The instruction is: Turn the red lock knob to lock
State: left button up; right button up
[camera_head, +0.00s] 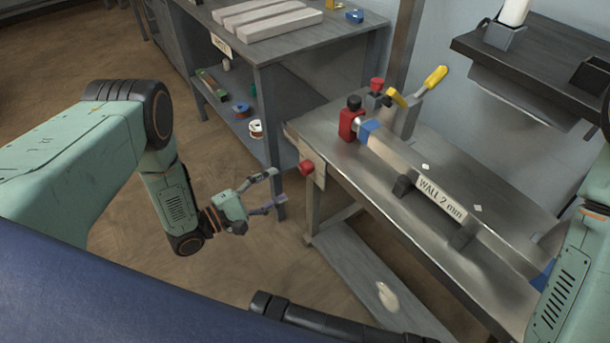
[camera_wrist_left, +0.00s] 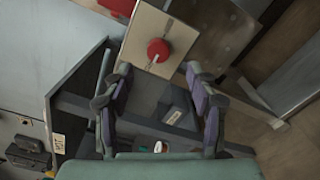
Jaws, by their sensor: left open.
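The red lock knob (camera_head: 306,168) sits on a pale plate at the near left end of the metal workbench (camera_head: 440,235). In the left wrist view the red knob (camera_wrist_left: 158,50) shows round on its square plate (camera_wrist_left: 178,32), just beyond the fingertips. My left gripper (camera_head: 279,186) is open and empty, a little left of the knob in the head view. Its two fingers (camera_wrist_left: 158,76) are spread apart in the wrist view, with the knob between and ahead of them, apart from it. My right gripper is out of view; only part of that arm shows at the right edge.
On the bench a tube labelled "WALL 2 mm" (camera_head: 440,197) rests in supports, beside a red clamp block (camera_head: 350,125) and a yellow-handled tool (camera_head: 435,77). A grey table (camera_head: 300,48) with a lower shelf stands behind. Open floor lies around my left gripper.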

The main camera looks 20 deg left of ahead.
aim_at(302, 170)
pick_arm(q)
jog(key=shift+n, duration=0.6)
jog(key=x, duration=0.2)
jog(key=b+x, duration=0.1)
jog(key=x, duration=0.1)
jog(key=b+x, duration=0.1)
jog(key=x, duration=0.1)
jog(key=shift+w+a+f, duration=0.15)
jog(key=shift+w, duration=0.35)
jog(key=shift+w+d, duration=0.4)
jog(key=shift+d, duration=0.05)
jog(key=shift+a, duration=0.1)
jog(key=c, duration=1.2)
jog(key=shift+o, duration=0.2)
